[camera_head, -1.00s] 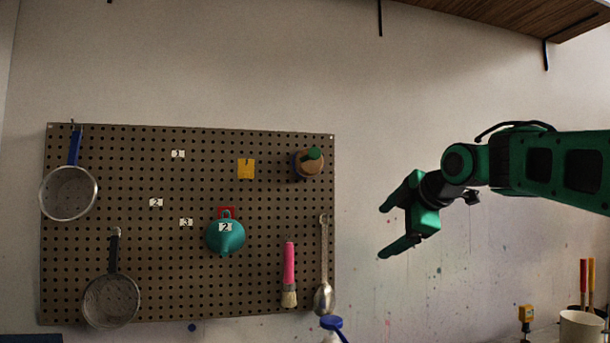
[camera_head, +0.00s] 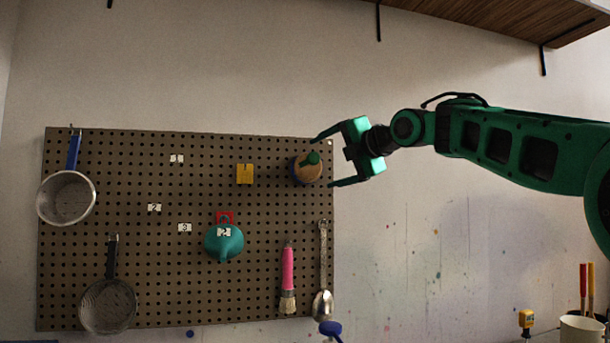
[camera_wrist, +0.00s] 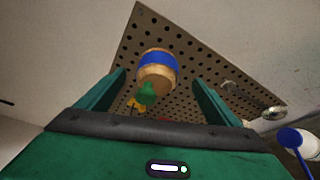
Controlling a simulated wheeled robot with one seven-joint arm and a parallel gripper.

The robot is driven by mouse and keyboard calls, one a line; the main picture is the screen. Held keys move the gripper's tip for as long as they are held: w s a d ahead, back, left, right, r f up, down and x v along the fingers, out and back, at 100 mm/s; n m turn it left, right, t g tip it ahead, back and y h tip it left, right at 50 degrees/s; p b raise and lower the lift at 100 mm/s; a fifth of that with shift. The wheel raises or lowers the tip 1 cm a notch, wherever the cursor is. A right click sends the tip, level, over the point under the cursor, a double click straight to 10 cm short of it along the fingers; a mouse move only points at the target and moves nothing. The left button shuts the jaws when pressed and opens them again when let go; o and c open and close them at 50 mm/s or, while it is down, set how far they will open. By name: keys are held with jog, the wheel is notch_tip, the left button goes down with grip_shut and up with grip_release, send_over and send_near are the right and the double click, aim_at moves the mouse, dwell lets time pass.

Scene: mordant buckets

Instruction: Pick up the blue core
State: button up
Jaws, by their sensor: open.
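A tan, rounded spool with a blue band around it (camera_head: 298,169), likely the blue core, sits on a green-ended peg at the upper right of the pegboard. In the wrist view the blue-banded spool (camera_wrist: 158,60) shows near the middle, with the green peg end (camera_wrist: 147,93) below it. My gripper (camera_head: 326,161) is open and empty, with its fingertips just to the right of the spool in the head view. In the wrist view its two fingers (camera_wrist: 158,78) stand apart on either side of the spool. I cannot tell whether either finger touches it.
A wooden shelf (camera_head: 500,20) hangs at the upper right.

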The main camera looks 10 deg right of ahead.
aim_at(320, 163)
jog(key=x, duration=0.5)
jog(key=shift+r, duration=0.1)
jog(key=shift+c, duration=0.6)
jog(key=c, duration=1)
jog(key=s, duration=1.8)
jog(key=shift+s+r, duration=0.15)
jog(key=shift+r, duration=0.05)
